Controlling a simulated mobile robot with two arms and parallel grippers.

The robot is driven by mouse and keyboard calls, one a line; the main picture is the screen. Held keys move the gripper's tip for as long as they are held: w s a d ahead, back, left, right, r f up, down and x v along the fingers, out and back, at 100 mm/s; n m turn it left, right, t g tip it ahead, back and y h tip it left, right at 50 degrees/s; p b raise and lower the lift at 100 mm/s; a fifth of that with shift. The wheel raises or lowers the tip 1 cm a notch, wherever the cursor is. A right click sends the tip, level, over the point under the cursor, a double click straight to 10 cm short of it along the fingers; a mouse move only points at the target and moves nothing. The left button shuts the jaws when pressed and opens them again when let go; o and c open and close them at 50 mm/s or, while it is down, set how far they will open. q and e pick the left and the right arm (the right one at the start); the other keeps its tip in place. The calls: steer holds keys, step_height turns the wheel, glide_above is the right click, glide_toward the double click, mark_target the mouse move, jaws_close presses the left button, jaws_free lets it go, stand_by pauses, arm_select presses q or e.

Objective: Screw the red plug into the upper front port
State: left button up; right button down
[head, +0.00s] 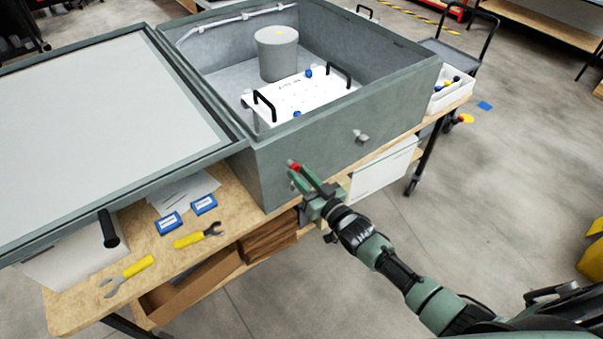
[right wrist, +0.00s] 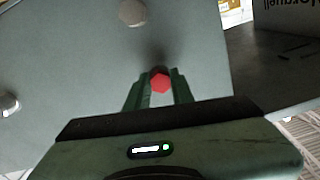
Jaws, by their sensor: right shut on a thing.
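The red plug (head: 294,165) is held at the front wall of the grey enclosure (head: 335,151), near its left corner. In the right wrist view the plug shows as a red hexagonal head (right wrist: 160,82) between the two green fingers. My right gripper (head: 299,173) is shut on it. The plug's far end and the upper front port are hidden behind the head, so I cannot tell whether the plug is in the port. A dark shadow lies on the wall right by the plug. My left gripper is not in view.
A pale knob (head: 361,136) sticks out of the front wall; the right wrist view shows two round fittings. The enclosure's lid (head: 100,110) is open to the left. Wrenches (head: 198,235) and blue boxes (head: 204,204) lie on the wooden bench (head: 160,240). A white bin (head: 452,92) stands right.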

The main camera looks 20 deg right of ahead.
steer(key=shift+a+f+m, duration=0.1)
steer(key=shift+m, duration=0.7)
steer(key=c, duration=1.1)
jaws_free()
steer(key=shift+p+v, duration=0.75)
steer(key=shift+v, duration=0.6)
steer(key=p+v, duration=0.1)
steer(key=v, duration=0.3)
steer(key=shift+s+p, duration=0.2)
steer(key=shift+p, duration=0.1)
